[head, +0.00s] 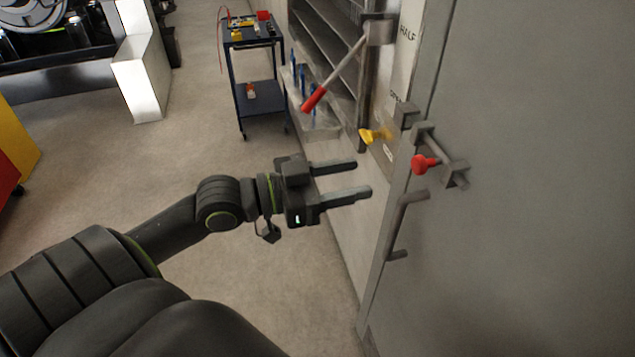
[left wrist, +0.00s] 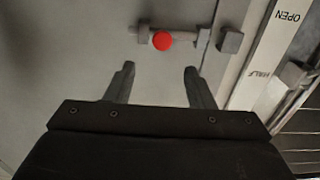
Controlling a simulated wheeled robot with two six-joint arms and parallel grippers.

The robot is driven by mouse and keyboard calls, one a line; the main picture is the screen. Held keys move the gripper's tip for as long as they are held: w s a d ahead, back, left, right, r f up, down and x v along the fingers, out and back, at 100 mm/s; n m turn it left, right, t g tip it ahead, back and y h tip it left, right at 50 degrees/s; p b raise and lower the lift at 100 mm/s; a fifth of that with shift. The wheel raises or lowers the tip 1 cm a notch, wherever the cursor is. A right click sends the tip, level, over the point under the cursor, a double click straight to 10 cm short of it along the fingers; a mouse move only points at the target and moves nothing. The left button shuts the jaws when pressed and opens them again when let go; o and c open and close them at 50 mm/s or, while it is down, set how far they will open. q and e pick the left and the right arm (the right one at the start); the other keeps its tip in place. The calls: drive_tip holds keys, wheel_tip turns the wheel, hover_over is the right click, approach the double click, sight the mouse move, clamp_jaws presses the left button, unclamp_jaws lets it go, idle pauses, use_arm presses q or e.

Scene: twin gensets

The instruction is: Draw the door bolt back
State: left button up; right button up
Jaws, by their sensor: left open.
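The door bolt (head: 441,150) is a grey bar carried in brackets on the grey door (head: 540,200), with a red knob (head: 424,164) on it. Its left end reaches toward a grey block (head: 406,115) on the frame beside the door edge. In the left wrist view the red knob (left wrist: 162,41) shows on the bolt, and the grey block (left wrist: 230,41) is to the right. My left gripper (head: 365,178) is open and empty, left of the knob and apart from it. In the left wrist view its fingers (left wrist: 158,80) point toward the bolt. My right gripper is not in view.
A grey door handle (head: 405,215) juts out below the bolt. A yellow knob (head: 372,136) and a red-gripped lever (head: 315,98) stick out left of the door. A dark tool cart (head: 254,42) stands behind on the floor. Open floor lies left of the cabinet.

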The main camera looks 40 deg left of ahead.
use_arm(q)
drive_tip(key=shift+p+v, duration=0.7)
drive_tip(key=shift+v, duration=1.6)
